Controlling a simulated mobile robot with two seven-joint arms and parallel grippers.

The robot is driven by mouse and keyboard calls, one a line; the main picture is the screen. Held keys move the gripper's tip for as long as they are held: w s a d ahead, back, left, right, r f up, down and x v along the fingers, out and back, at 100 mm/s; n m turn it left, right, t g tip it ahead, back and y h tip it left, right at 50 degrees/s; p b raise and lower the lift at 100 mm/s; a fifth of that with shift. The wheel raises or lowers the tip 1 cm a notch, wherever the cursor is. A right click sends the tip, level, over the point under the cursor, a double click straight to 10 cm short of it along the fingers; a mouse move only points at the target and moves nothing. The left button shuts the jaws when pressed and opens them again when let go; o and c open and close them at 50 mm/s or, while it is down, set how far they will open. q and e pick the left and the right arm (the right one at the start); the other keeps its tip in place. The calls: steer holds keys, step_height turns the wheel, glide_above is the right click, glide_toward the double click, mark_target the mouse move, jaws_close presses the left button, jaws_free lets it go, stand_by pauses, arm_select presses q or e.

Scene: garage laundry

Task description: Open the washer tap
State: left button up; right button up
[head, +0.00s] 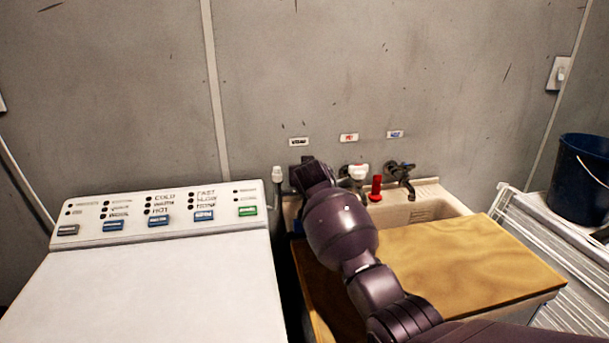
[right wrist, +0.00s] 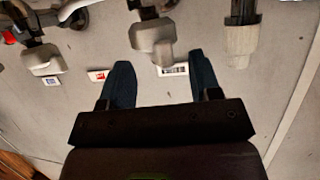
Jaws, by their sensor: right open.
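The washer tap (right wrist: 152,38), a pale grey knob and body on a dark wall fitting, shows in the right wrist view below a black-lettered label (right wrist: 173,70). That label (head: 299,141) also shows on the wall in the head view, where my right arm hides most of the tap. My right gripper (right wrist: 160,64) is open, with its two blue fingers apart and pointing toward the tap. The tap lies just beyond the fingertips, roughly in line with the gap; I cannot tell if they touch. My left gripper is not in view.
Two other taps, white-topped (head: 357,172) and dark (head: 401,172), stand right of it over a sink (head: 432,201). A red object (head: 376,188) stands between them. A wooden board (head: 462,262) covers the sink's front; the washer (head: 150,290) stands left.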

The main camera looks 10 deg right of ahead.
steer(key=shift+x, duration=0.85)
steer(key=shift+w+f+b, duration=0.1)
steer(key=shift+w+b, duration=0.2)
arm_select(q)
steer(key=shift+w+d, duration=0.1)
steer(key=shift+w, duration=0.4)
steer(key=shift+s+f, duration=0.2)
arm_select(e)
steer(key=c, duration=0.7)
